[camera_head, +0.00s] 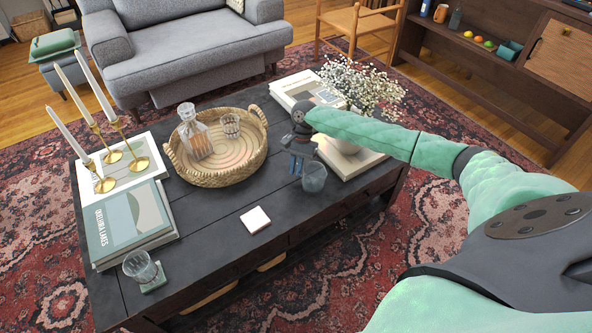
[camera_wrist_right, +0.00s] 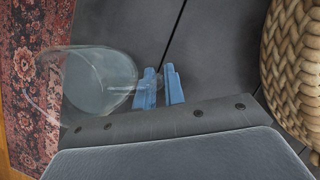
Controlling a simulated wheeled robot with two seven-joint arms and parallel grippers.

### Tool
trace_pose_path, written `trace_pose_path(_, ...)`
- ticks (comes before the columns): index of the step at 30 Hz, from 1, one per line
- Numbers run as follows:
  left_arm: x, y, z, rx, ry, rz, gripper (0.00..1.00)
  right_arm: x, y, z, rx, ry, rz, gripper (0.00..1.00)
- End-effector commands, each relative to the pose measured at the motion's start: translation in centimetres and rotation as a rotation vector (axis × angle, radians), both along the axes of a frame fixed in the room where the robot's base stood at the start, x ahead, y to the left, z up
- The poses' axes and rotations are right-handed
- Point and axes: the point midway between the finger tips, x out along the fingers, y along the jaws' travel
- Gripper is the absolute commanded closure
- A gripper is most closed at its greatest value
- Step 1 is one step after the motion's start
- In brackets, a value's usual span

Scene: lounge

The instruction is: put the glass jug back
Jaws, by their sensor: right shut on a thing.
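The glass jug (camera_head: 314,178) is a clear vessel at the right part of the dark coffee table (camera_head: 205,222). My right gripper (camera_head: 295,166) has its blue fingers closed at the jug's left side. In the right wrist view the blue fingers (camera_wrist_right: 159,89) are shut on the handle of the jug (camera_wrist_right: 88,82), whose mouth faces the camera. I cannot tell whether the jug's base touches the table. My left gripper is not in view.
A round woven tray (camera_head: 218,176) holds a decanter (camera_head: 194,132) and a tumbler (camera_head: 230,125). A white coaster (camera_head: 255,219) lies in front. Another tumbler (camera_head: 140,267) stands front left. White flowers (camera_head: 360,88) and books are behind the jug; brass candlesticks (camera_head: 136,161) stand left.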

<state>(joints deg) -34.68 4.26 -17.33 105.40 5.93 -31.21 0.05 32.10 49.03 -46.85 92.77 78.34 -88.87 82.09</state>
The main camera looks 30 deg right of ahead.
Motion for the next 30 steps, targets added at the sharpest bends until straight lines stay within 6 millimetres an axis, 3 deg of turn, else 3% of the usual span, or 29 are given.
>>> trace_pose_path(14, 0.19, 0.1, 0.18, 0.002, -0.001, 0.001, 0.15, 0.04, -0.04, -0.83, 0.0, -0.001, -0.001, 1.0)
trace_pose_path(15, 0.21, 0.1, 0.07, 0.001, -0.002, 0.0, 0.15, 0.01, -0.04, -0.99, -0.001, 0.0, -0.001, 0.81)
trace_pose_path(18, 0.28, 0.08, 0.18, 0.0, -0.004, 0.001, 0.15, 0.02, -0.05, -0.97, -0.001, 0.0, -0.001, 0.67)
trace_pose_path(30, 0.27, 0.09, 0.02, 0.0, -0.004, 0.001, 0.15, 0.09, -0.1, -0.52, 0.0, -0.001, 0.0, 0.67)
